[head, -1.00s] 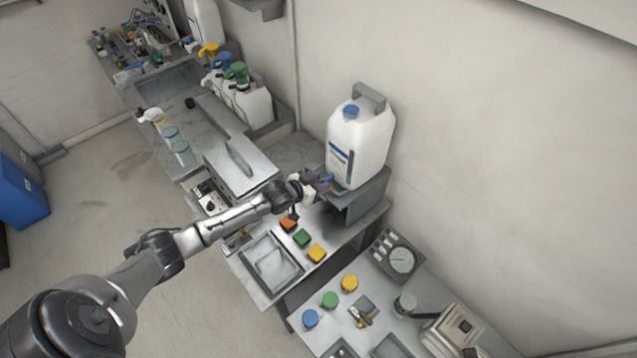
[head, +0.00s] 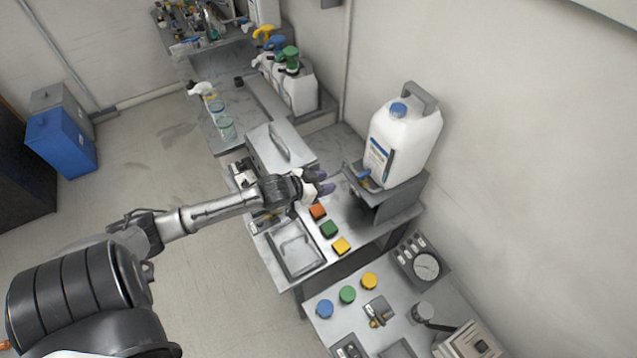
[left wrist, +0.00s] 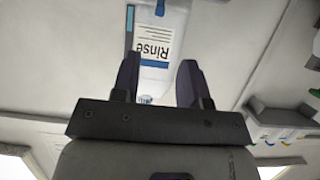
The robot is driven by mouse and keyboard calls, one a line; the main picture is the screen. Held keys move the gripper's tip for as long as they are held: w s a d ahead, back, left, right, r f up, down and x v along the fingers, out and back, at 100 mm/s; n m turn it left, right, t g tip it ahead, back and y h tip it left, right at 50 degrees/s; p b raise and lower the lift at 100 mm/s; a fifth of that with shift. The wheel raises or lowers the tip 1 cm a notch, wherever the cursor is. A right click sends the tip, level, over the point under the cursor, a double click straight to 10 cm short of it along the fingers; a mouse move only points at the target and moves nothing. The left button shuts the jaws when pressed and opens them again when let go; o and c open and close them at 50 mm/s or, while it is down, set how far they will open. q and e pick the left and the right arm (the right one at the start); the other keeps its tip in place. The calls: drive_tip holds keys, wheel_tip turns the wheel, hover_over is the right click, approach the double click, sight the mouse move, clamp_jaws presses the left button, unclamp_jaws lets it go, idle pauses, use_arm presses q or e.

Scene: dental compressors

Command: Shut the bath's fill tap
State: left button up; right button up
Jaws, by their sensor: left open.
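The white jug (head: 405,138) with a blue cap stands on a grey raised stand. A small blue tap (head: 364,175) sits low on its left side, facing my left gripper. My left gripper (head: 326,183) is open and empty, just left of the tap and apart from it. In the left wrist view the open fingers (left wrist: 159,82) point at the jug's label (left wrist: 154,42), which reads "Rinse". A small pale-blue shape shows low between the fingers; I cannot tell whether it is the tap. A lidded metal box (head: 268,142), perhaps the bath, stands behind my gripper. My right gripper is out of view.
Orange, green (head: 329,229) and yellow blocks lie on the bench below my gripper. A metal tray (head: 296,252) is beside them. The grey stand (head: 385,205) rises close to my gripper's right. Spray bottles (head: 290,80) stand farther back.

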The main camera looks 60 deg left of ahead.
use_arm(q)
drive_tip(key=shift+v, duration=1.05)
drive_tip(key=s+f+m+g+y, duration=0.3)
drive_tip(key=s+g+y, duration=0.1)
drive_tip(key=s+g, duration=0.3)
drive_tip(key=s+d+r+n+g+h+p, duration=0.1)
drive_tip(key=s+d+r+p, duration=0.4)
drive_tip(key=s+d, duration=0.3)
drive_tip(key=s+d+r+n+g+h+p, duration=0.1)
drive_tip(key=s+d+r+p, duration=0.4)
drive_tip(key=d, duration=0.9)
drive_tip(key=s+h+p, duration=0.1)
drive_tip(key=s, duration=0.2)
drive_tip(key=shift+r+g+p, duration=0.25)
drive_tip(key=shift+g+p, duration=0.1)
drive_tip(key=shift+g, duration=0.05)
drive_tip(key=shift+s, duration=0.15)
